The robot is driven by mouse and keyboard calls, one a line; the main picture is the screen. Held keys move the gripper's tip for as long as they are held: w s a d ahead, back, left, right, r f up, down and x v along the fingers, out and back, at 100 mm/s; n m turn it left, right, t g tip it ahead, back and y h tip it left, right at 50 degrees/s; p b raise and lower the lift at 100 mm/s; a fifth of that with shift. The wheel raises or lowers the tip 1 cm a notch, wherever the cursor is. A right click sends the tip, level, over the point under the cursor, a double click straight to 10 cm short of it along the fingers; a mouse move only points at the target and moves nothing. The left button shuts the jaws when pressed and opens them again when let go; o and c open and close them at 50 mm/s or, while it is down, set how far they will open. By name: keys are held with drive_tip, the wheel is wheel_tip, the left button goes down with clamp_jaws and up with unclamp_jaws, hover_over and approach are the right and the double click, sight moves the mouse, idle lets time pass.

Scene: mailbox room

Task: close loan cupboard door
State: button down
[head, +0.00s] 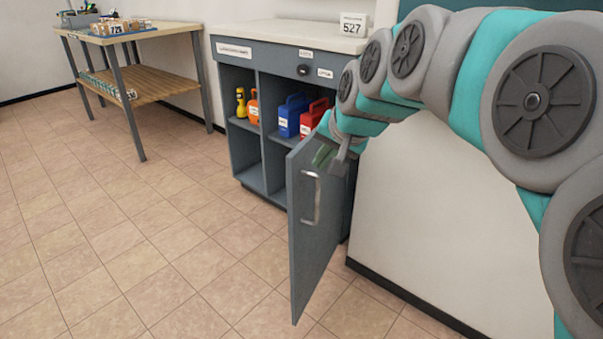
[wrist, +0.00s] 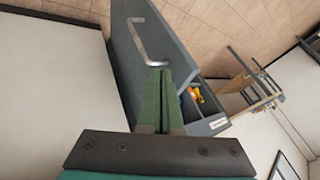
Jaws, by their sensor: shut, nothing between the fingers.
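The loan cupboard (head: 258,158) is a grey-blue unit with a light top and open shelves. Its door (head: 313,240) stands swung wide open into the room, with a silver bar handle (head: 311,197) on the face I see. My gripper (head: 325,155) is shut and empty at the door's upper edge, just above the handle. In the wrist view my green fingers (wrist: 165,75) lie together in front of the door (wrist: 135,70), their tips near one end of the handle (wrist: 147,38). I cannot tell whether they touch the door.
Blue (head: 292,115) and red (head: 313,117) cases and yellow and orange items (head: 253,106) stand on the cupboard shelves. A white panel (head: 420,200) stands right of the cupboard. A wooden workbench (head: 150,88) is at the back left. The tiled floor in front is clear.

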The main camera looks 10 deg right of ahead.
approach(301, 185)
drive_tip(key=x, duration=0.4)
drive_tip(key=shift+w+f+p, duration=0.25)
drive_tip(key=shift+f+p, duration=0.05)
drive_tip(key=shift+f, duration=0.05)
